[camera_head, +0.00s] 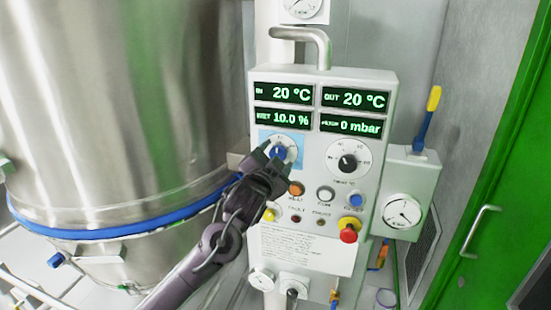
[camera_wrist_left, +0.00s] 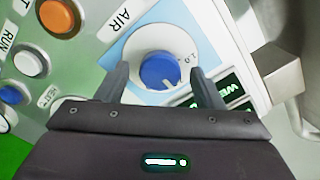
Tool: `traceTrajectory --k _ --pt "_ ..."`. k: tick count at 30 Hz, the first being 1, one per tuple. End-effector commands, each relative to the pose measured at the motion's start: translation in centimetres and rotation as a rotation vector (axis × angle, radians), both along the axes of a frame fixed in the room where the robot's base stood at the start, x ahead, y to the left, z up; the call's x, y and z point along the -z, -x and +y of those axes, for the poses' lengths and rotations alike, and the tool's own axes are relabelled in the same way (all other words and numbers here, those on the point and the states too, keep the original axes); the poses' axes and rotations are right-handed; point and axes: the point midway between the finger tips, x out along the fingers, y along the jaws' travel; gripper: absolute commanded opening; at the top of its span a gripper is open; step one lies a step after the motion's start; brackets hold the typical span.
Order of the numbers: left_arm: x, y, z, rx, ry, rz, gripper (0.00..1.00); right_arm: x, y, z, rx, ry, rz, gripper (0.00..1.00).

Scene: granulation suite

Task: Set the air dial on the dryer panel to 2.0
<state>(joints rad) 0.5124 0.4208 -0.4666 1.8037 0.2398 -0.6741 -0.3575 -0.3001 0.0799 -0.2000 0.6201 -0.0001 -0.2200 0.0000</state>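The air dial (camera_head: 278,153) is a blue knob on a white round scale, on a light blue patch of the dryer panel (camera_head: 310,178). In the left wrist view the blue knob (camera_wrist_left: 158,70) shows a white pointer mark on its lower right edge. The word AIR and a 1.0 mark are legible beside it; its other marks are hidden or unclear. My left gripper (camera_head: 268,155) is at the dial. In the left wrist view its two fingers (camera_wrist_left: 160,78) stand open on either side of the knob, with a gap on each side. My right gripper is not in view.
A second dial with a black knob (camera_head: 347,163) sits to the right. Several buttons (camera_head: 325,194) and a red emergency stop (camera_head: 348,235) lie below. Green displays (camera_head: 283,94) are above. A large steel vessel (camera_head: 120,110) stands close on the left.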

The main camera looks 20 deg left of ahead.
Motion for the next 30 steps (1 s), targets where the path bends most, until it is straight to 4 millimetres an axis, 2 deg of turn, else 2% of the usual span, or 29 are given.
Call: traceTrajectory --k 8,21,30 --pt "0.2 0.5 0.0 0.001 0.001 0.001 0.61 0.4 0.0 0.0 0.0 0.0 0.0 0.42" --pt "0.3 6.8 0.2 0.0 0.0 0.0 0.61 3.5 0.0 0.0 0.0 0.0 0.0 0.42" --pt "0.0 7.8 0.3 -0.001 0.0 0.001 0.61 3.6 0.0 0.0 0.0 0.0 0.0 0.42"
